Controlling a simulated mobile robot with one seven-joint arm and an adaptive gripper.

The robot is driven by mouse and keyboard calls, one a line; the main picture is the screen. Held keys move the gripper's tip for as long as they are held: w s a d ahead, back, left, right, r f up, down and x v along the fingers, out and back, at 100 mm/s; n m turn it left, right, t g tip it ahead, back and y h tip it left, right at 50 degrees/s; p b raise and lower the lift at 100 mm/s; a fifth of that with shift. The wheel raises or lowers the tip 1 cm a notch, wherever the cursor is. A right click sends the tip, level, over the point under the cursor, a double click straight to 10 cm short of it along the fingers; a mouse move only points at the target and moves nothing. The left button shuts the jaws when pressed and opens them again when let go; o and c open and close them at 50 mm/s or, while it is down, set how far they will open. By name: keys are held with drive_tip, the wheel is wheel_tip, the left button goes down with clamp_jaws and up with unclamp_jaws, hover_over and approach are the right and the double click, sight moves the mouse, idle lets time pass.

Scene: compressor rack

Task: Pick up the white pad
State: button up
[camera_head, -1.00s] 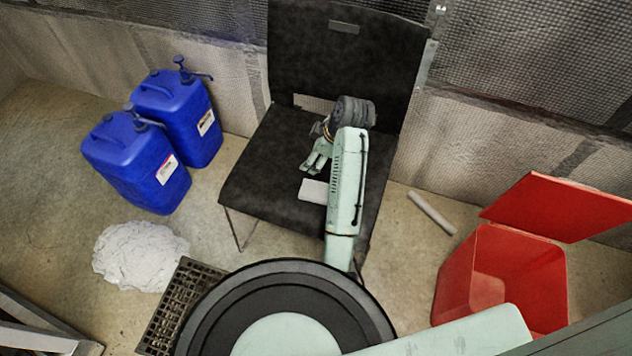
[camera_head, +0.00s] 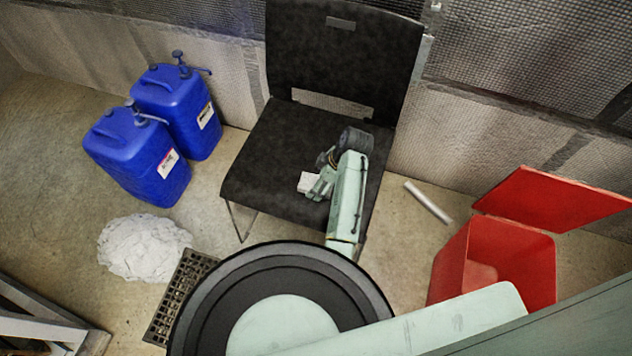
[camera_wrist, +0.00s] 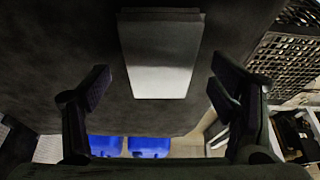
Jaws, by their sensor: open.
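The white pad (camera_head: 306,181) lies on the seat of the black chair (camera_head: 262,165). In the head view my gripper (camera_head: 318,187) is down at the pad and covers part of it. In the wrist view the pad (camera_wrist: 158,62) is a pale, slightly tapered block in the upper middle. There my gripper (camera_wrist: 158,92) has its two fingers spread wide, one on each side of the pad's near end. Dark gaps show between the pad and both fingers, and nothing is held.
Two blue canisters (camera_head: 140,158) stand left of the chair. A white crumpled heap (camera_head: 145,248) and a dark floor grate (camera_head: 180,297) are at the lower left. A red bin (camera_head: 490,265) with its lid open stands at the right. A pale tube (camera_head: 428,203) lies on the floor.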

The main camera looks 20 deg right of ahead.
drive_tip(key=shift+w+a+f, duration=0.1)
drive_tip(key=shift+a+f, duration=0.1)
drive_tip(key=shift+f, duration=0.35)
drive_tip(key=shift+c, duration=0.5)
drive_tip(key=c, duration=0.9)
drive_tip(key=shift+c, duration=0.2)
